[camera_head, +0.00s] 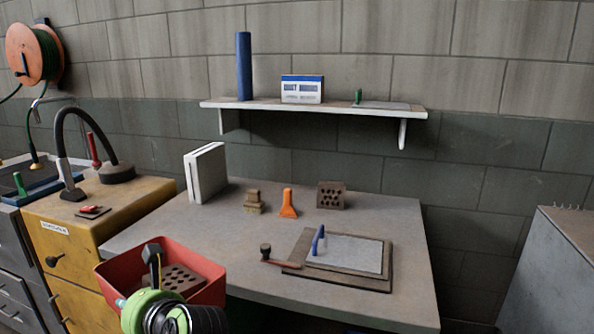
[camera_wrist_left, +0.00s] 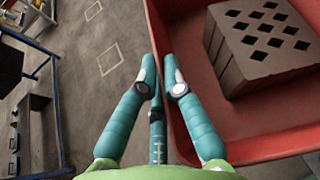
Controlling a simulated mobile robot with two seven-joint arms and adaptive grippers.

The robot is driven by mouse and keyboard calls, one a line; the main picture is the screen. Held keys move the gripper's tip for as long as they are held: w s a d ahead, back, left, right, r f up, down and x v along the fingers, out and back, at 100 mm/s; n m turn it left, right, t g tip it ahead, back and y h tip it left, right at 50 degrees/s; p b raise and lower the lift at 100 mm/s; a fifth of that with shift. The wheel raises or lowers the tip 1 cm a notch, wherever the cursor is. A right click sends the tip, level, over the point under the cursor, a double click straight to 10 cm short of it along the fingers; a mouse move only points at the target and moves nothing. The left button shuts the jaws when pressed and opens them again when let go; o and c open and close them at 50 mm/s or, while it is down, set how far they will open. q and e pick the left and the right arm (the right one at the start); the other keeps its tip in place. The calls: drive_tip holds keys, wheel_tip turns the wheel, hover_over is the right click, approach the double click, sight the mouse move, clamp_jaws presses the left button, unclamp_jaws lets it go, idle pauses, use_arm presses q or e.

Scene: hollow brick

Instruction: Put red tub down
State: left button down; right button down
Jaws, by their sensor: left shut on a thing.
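The red tub (camera_head: 206,250) is at the front left in the head view, over the table's near left corner. Its red wall also shows in the left wrist view (camera_wrist_left: 270,143). A brown hollow brick with diamond holes (camera_head: 181,281) lies inside it; the brick also shows in the wrist view (camera_wrist_left: 262,42). My left gripper (camera_wrist_left: 160,78) is shut on the tub's near-left wall, with teal fingers on either side. In the head view its green body (camera_head: 150,303) covers the tub's near corner. The tub's underside is hidden. My right gripper is not in view.
The grey table (camera_head: 240,235) has bare room at centre left. A hammer (camera_head: 270,255), boards with a blue-handled trowel (camera_head: 345,255), an orange scraper (camera_head: 288,206), a brush (camera_head: 254,203) and another brick (camera_head: 331,195) stand around it. A yellow cabinet (camera_head: 60,225) is left.

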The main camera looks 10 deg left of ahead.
use_arm(q)
drive_tip(key=s+d+f+m+t+h, duration=0.1)
drive_tip(key=d+f+m+t, duration=0.15)
drive_tip(key=d, duration=0.75)
drive_tip(key=s+d+f+m+t+h, duration=0.15)
drive_tip(key=d+f, duration=0.25)
drive_tip(key=d, duration=0.6)
drive_tip(key=shift+n+g+y, duration=0.3)
drive_tip(key=shift+n+y, duration=0.1)
drive_tip(key=shift+y, duration=0.05)
drive_tip(key=r+p, duration=0.4)
drive_tip(key=shift+a+r+p, duration=0.15)
drive_tip(key=shift+a+p, duration=0.2)
drive_tip(key=shift+r, duration=0.1)
